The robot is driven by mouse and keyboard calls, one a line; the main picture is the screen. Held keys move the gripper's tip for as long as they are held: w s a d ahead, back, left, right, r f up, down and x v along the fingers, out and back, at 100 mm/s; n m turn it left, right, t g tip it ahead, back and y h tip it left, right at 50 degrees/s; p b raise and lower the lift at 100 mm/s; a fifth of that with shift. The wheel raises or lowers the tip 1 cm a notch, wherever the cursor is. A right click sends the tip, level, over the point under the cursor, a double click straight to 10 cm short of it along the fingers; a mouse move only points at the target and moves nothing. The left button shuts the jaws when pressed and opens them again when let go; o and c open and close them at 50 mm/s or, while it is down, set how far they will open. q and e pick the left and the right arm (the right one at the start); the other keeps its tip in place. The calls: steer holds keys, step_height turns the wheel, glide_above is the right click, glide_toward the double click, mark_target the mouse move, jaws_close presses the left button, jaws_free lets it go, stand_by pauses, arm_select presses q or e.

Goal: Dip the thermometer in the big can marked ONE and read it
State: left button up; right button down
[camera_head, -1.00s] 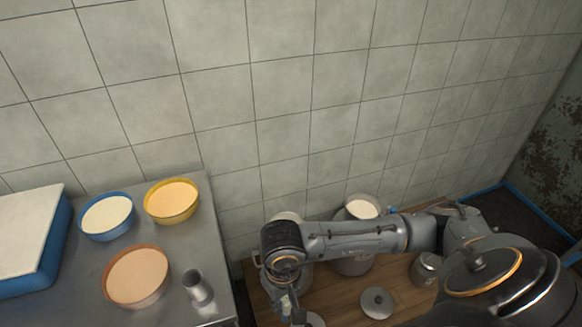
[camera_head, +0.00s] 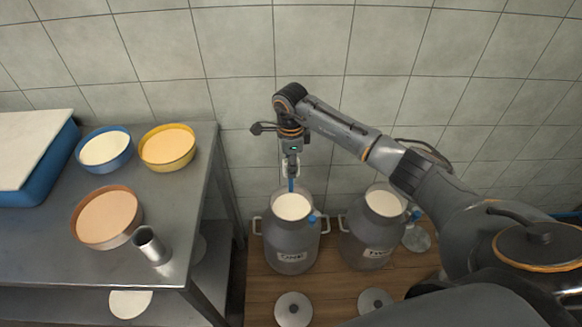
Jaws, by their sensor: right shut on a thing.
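The big can marked ONE (camera_head: 291,240) is a grey metal can with side handles, standing open on the wooden floor and filled with white milk (camera_head: 291,206). My right gripper (camera_head: 291,176) points down over the can's mouth, shut on a slim blue thing that looks like the thermometer (camera_head: 291,186). Its lower end shows at the back edge of the milk; I cannot tell whether it touches the milk. Its reading is too small to see. My left gripper is out of view.
A second open milk can (camera_head: 372,235), apparently marked TWO, stands to the right. Two round lids (camera_head: 293,309) (camera_head: 374,301) lie in front. The metal table (camera_head: 60,255) at left holds blue, yellow and orange-brown bowls and a metal cup (camera_head: 150,245).

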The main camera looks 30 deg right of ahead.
steer(key=shift+w+d+f+m, duration=0.1)
steer(key=shift+w+d+m, duration=0.1)
steer(key=shift+w+m, duration=0.25)
steer(key=shift+d+f+m, duration=0.15)
steer(key=shift+f+m, duration=0.05)
steer(key=shift+m, duration=0.05)
steer(key=shift+f+b, duration=0.75)
step_height(320, 180, down, 12)
steer(key=b, duration=0.9)
steer(key=shift+r, duration=0.15)
stand_by(0.8)
